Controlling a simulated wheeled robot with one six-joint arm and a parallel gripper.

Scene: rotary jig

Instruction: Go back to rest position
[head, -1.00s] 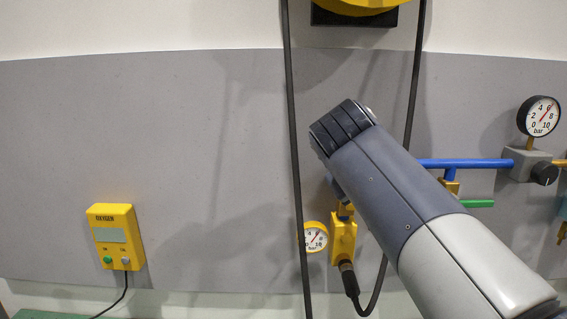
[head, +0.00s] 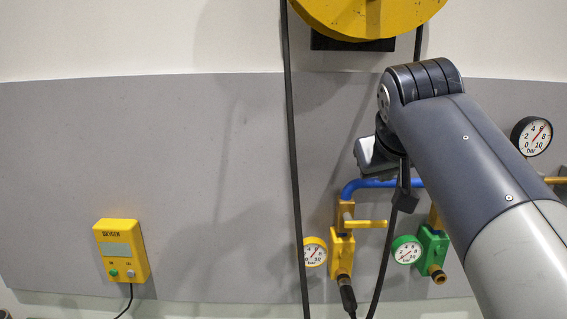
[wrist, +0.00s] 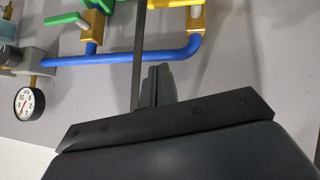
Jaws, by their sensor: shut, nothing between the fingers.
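My gripper (wrist: 157,70) shows in the wrist view as two dark fingers together, with nothing seen between them. It is in front of the grey wall panel, close to a black cable and below the blue pipe in that picture. In the head view my arm comes in from the lower right and bends at a dark joint. My wrist hangs below and left of that joint, in front of the blue pipe (head: 365,184). The gripper's fingers are hard to make out there. No rest position is marked in either view.
A yellow valve (head: 342,252) with a gauge (head: 315,252) and a green valve (head: 432,246) sit below the pipe. Black cable runs hang from a yellow reel (head: 365,12). A yellow oxygen box (head: 122,251) is at left.

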